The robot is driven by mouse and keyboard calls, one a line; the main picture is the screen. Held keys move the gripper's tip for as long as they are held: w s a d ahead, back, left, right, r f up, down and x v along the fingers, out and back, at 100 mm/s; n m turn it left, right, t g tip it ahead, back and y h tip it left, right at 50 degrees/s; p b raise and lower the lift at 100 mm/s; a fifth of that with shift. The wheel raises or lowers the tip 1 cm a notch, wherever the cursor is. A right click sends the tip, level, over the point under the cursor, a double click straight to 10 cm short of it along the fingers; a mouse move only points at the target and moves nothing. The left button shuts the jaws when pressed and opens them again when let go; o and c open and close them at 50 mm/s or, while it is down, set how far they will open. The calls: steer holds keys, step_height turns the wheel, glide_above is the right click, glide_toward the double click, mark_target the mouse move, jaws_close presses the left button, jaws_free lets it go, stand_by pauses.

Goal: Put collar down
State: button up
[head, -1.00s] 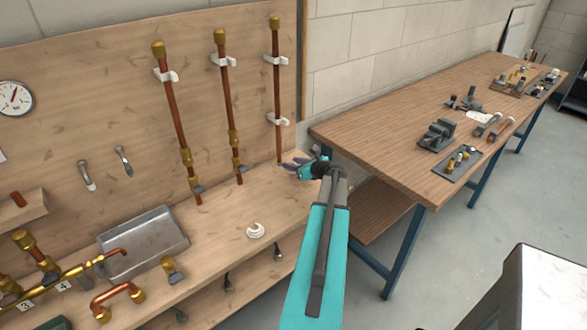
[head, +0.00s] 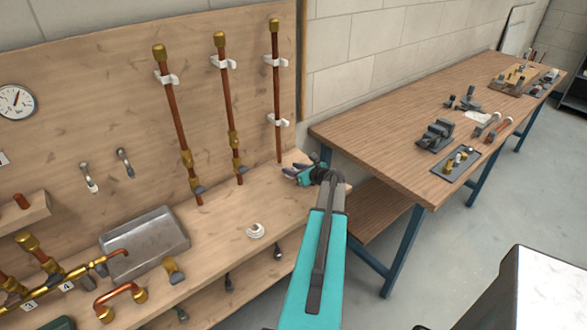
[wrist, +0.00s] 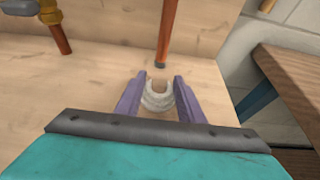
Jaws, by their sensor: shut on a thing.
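A white open-sided collar (wrist: 157,98) sits between the two purple fingers of my gripper (wrist: 158,92) in the wrist view, and the fingers are shut on it. Its opening faces the wall side. In the head view my gripper (head: 289,172) is low over the right end of the wooden bench (head: 215,245), below the rightmost copper pipe (head: 278,95). The held collar is hard to make out there. I cannot tell whether it touches the bench top. A second white collar (head: 255,231) lies on the bench, left of and nearer than my gripper.
The rightmost pipe's lower end (wrist: 162,62) is just beyond the collar. White clips (head: 277,61) hold the pipes on the wooden back panel. A metal tray (head: 145,240) and brass-fitted pipework are at the left. A separate long table (head: 370,130) stands to the right.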

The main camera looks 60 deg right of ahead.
steer(key=shift+f, duration=0.2)
steer(key=o, duration=1.4)
steer(key=shift+s+r, duration=0.1)
steer(key=shift+s, duration=0.05)
steer(key=shift+b+v, duration=1.45)
steer(key=shift+v, duration=4.4)
steer(key=shift+r, duration=0.1)
